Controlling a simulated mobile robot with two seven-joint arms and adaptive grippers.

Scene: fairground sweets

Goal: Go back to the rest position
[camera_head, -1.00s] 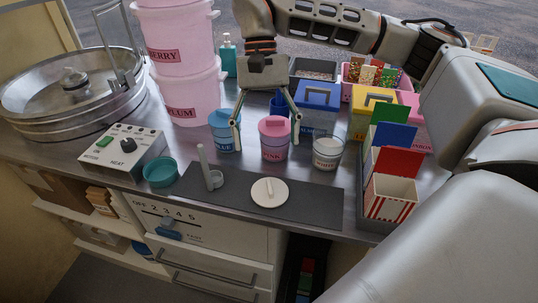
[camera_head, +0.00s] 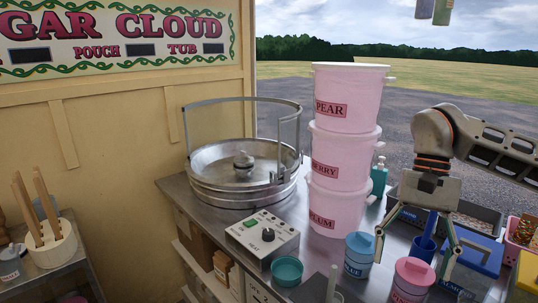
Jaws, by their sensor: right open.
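One fingertip shows beside the blue jar and the other to the right of the pink jar. I cannot tell its exact height or whether it touches anything. My left gripper is not in view.
Three stacked pink tubs (camera_head: 345,145) stand left of my right gripper. Further left are the round metal pan (camera_head: 225,190), the heat control box (camera_head: 262,236) and a teal bowl (camera_head: 287,270). A blue box (camera_head: 470,253) is at the right. A side shelf holds sticks (camera_head: 40,210).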

